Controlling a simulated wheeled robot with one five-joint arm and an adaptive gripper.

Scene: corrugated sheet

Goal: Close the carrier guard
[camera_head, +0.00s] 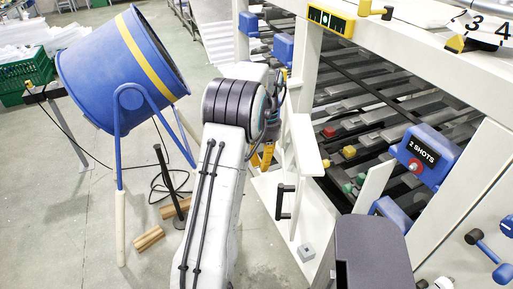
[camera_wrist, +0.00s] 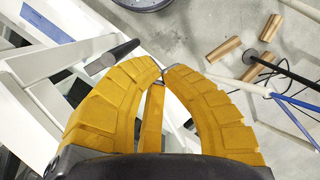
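A white upright panel (camera_head: 301,150), which looks like the carrier guard, stands at an angle beside the white frame. A black bar handle (camera_head: 283,202) shows at its lower front. In the wrist view a dark handle-like bar (camera_wrist: 112,55) lies just beyond and left of the yellow fingers. My gripper (camera_wrist: 163,71) has curved yellow fingers with tips close together, and no handle is clearly seen between them. In the head view my gripper (camera_head: 262,156) is partly hidden by my arm, near the panel's left side. Whether it touches the panel is unclear.
A large blue tub (camera_head: 115,75) on a blue stand is at the left. Wooden blocks (camera_head: 148,239) and a black post (camera_head: 169,190) are on the floor near it. Racks with coloured blocks and a blue "2 SHOTS" box (camera_head: 427,155) fill the right. The lower left floor is clear.

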